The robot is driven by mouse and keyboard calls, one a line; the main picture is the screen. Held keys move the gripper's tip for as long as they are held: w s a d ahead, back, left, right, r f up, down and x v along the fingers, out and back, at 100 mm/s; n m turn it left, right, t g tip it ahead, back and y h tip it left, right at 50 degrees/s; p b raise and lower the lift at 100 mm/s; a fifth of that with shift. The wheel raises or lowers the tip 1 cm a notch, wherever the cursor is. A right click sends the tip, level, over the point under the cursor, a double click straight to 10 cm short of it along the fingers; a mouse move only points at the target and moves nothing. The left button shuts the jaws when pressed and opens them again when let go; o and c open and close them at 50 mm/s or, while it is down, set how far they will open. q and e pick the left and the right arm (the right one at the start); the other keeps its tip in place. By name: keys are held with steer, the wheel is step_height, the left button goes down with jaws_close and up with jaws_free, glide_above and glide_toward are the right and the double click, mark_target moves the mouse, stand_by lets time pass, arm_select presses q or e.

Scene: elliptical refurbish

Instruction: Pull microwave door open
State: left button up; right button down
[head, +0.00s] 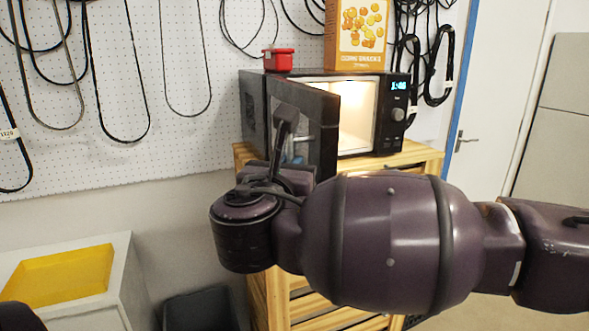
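The black microwave (370,150) stands on a wooden stand, its inside lit. Its dark door (318,115) is swung out at the left side, well open, with the bright cavity (358,112) showing to its right. My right gripper (284,120) is at the door panel, in front of its face. My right wrist and forearm come in from the right and hide the lower part of the door's surroundings. The fingertips are too dark and overlapped to tell whether they are shut on the door or its handle. My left gripper is not in view.
A red container (278,60) and a snack box (358,35) sit on top of the microwave. The wooden stand (415,155) is below it. A pegboard with hanging belts is behind. A white bin with a yellow top (60,275) and a dark bin (200,310) stand at lower left.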

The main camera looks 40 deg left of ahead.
stand_by(0.4)
steer(key=c, duration=1.2)
jaws_free()
steer(key=shift+s, duration=0.1)
steer(key=b+v, duration=0.1)
steer(key=v, duration=0.9)
steer(key=shift+s+d, duration=0.15)
steer(key=shift+s, duration=0.1)
